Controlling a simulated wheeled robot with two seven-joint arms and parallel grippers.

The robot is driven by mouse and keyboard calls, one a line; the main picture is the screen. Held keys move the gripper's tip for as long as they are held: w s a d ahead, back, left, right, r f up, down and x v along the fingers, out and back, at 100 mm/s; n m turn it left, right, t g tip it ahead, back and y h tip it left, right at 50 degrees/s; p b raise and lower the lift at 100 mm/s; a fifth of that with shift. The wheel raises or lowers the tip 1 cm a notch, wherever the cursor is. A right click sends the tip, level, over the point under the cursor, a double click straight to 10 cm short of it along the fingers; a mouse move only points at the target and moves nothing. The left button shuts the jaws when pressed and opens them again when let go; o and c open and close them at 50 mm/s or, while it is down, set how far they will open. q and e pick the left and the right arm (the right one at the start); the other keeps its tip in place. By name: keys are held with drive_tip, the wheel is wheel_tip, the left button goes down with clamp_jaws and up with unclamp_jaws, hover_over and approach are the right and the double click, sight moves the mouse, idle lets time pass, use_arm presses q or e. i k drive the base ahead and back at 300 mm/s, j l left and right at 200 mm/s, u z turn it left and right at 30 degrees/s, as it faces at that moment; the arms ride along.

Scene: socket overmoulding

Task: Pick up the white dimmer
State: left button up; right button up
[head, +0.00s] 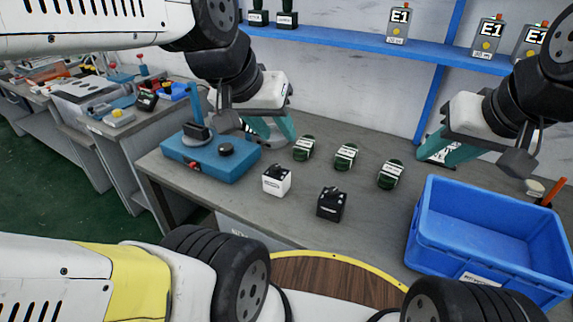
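The white dimmer (276,182) is a small white cube with a dark top. It stands on the grey workbench (232,201), right of the blue device. A similar black dimmer (330,206) stands to its right and nearer to me. My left gripper (273,138) has teal fingers and hangs beyond the white dimmer, near the blue device, apart from the dimmer. It looks open, with nothing seen in it, though the arm partly hides it. My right gripper (436,158) is at the back right, beyond the blue crate, and looks open and empty.
Several dark green banded parts, one at the middle (346,157), stand in a row behind the dimmers. A blue device (212,167) with a lever is at left. An empty blue crate (487,252) is at right. A blue shelf (367,40) with labelled boxes runs above.

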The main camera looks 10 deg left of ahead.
sight(278, 185)
drive_tip(key=j+z, duration=0.25)
drive_tip(key=j, duration=0.7)
drive_tip(key=k+j+z, duration=0.1)
drive_tip(key=j+z, duration=0.15)
drive_tip(key=j, duration=0.65)
drive_tip(key=k, duration=0.4)
drive_tip(key=i, duration=0.4)
